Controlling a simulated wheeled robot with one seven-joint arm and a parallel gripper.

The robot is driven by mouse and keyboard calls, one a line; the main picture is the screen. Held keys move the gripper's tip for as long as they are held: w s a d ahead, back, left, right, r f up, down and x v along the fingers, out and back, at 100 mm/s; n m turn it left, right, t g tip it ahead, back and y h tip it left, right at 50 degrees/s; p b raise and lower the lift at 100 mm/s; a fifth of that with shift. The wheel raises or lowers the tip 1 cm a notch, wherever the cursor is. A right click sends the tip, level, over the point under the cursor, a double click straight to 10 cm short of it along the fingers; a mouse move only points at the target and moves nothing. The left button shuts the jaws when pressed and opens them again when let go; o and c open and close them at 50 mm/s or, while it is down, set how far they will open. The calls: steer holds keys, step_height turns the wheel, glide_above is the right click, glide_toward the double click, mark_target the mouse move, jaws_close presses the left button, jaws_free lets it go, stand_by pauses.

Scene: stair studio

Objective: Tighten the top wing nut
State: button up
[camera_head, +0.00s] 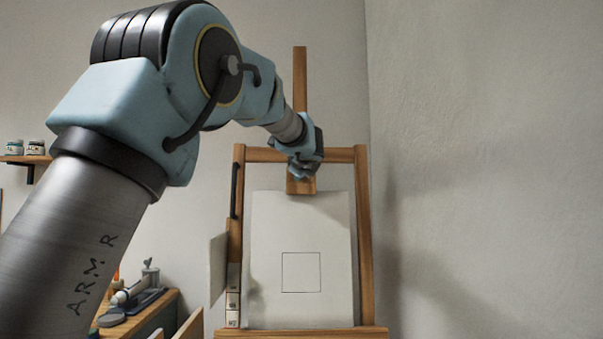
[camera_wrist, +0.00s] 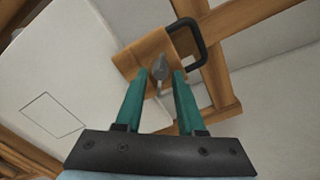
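The top wing nut (camera_wrist: 158,74) is a small grey metal piece on the wooden clamp block (camera_wrist: 136,58) of the easel. In the wrist view my gripper (camera_wrist: 160,77) has its two teal fingers apart, one on each side of the nut, with a visible gap at the tips. I cannot tell how deep the nut sits between them. In the head view my gripper (camera_head: 302,172) is in front of the clamp block (camera_head: 301,187) at the top edge of the canvas and hides the nut.
The easel (camera_head: 363,230) holds a white canvas (camera_head: 300,230) with a printed square. A black handle (camera_wrist: 203,45) sits close beyond the fingertips in the wrist view. A workbench (camera_head: 160,305) with tools stands at lower left. The wall on the right is bare.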

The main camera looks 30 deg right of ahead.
steer(key=b+v, duration=0.2)
steer(key=v, duration=0.4)
steer(key=shift+b, duration=0.35)
stand_by(0.5)
